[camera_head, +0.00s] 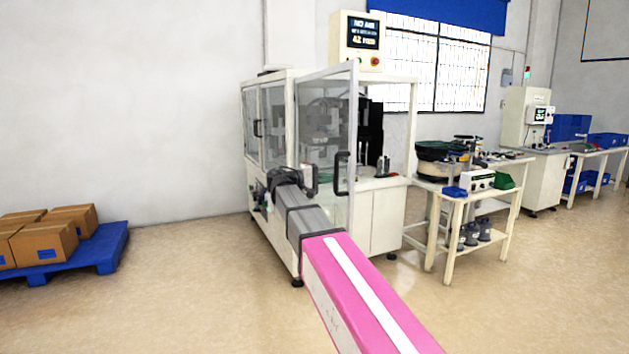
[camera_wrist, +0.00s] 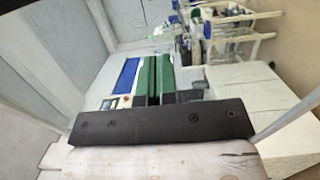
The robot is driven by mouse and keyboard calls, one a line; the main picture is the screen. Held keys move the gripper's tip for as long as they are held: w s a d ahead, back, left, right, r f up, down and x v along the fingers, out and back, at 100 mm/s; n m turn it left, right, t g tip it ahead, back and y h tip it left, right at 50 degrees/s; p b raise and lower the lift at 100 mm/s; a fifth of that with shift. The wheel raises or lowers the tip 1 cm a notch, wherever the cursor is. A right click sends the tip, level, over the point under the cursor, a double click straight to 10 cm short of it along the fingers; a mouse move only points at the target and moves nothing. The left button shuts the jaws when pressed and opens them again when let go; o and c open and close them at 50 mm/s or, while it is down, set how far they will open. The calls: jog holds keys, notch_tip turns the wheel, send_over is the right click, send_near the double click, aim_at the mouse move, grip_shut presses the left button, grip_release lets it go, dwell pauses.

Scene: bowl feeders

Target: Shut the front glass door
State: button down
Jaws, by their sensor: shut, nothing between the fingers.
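The front glass door (camera_head: 326,112) of the white machine stands open in the head view, its pale frame swung out towards me. A black handle (camera_head: 342,173) is on its outer edge. My gripper (camera_head: 291,180) is dark, at the end of my grey and pink arm, low beside the door opening. My arm hides part of the door's lower area and the machine's front. Whether the gripper touches the door cannot be told. In the wrist view my gripper (camera_wrist: 160,121) is a dark bar across the lower middle, shut and empty.
The machine cabinet (camera_head: 277,120) carries a screen box (camera_head: 357,42) on top. A cart (camera_head: 470,205) with a feeder stands at right. A blue pallet (camera_head: 85,258) with boxes lies at left. Floor between is clear. Green blocks (camera_wrist: 152,77) show beyond the gripper.

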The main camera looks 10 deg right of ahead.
jog(key=shift+w+d, duration=0.1)
jog(key=shift+d, duration=0.85)
jog(key=shift+d, duration=0.1)
